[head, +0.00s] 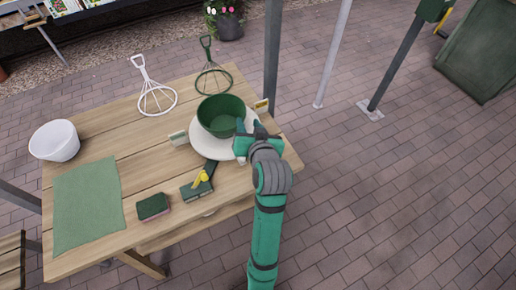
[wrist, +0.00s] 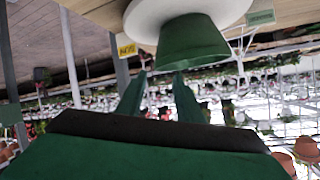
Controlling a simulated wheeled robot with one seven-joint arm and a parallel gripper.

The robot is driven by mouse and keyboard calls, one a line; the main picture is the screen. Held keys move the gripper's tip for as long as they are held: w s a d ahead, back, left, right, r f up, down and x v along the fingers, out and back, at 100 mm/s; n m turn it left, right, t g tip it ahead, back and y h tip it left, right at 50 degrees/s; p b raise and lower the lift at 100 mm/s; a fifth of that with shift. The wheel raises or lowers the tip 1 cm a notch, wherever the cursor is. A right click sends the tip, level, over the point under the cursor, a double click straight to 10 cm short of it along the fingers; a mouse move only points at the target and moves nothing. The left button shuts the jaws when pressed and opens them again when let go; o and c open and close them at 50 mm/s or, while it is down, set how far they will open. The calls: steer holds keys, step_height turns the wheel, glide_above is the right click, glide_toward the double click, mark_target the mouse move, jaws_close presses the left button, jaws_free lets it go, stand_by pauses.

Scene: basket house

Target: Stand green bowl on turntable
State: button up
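The green bowl (head: 221,115) stands upright on the white round turntable (head: 205,148), near the table's right end. In the upside-down wrist view the bowl (wrist: 193,44) shows with its base against the turntable (wrist: 145,20). My gripper (head: 248,130) is at the bowl's near right side, over the turntable's edge. In the wrist view its two green fingers (wrist: 158,80) are apart with nothing between them. One fingertip is close to the bowl's rim; I cannot tell if it touches.
On the wooden table (head: 150,195) are a white bowl (head: 55,141), a green cloth (head: 88,205), a dark green sponge-like block (head: 153,207), a green item with a yellow part (head: 198,187), and white (head: 157,98) and green (head: 213,80) wire stands. A post (head: 272,60) rises behind the table.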

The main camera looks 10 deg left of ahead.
steer(key=s+d+f, duration=0.1)
steer(key=s+f, duration=0.1)
steer(key=f, duration=0.1)
steer(key=s+d+f+h, duration=0.1)
steer(key=s+d+f, duration=0.1)
steer(key=s+f, duration=0.1)
steer(key=s+d+f+m+h, duration=0.1)
steer(key=s+f, duration=0.1)
steer(key=f, duration=0.1)
steer(key=shift+s+d+f+t, duration=0.15)
steer(key=shift+s+d+t, duration=0.15)
steer(key=shift+s+t, duration=0.1)
steer(key=s+d+f+t+h, duration=0.1)
steer(key=s+d+f, duration=0.1)
steer(key=s, duration=0.8)
steer(key=s+d+f+t+h, duration=0.1)
steer(key=s+d+f+h, duration=0.15)
steer(key=s, duration=0.75)
steer(key=r+v, duration=0.1)
steer(key=v, duration=0.9)
steer(key=shift+s+d, duration=0.15)
steer(key=shift+d, duration=0.1)
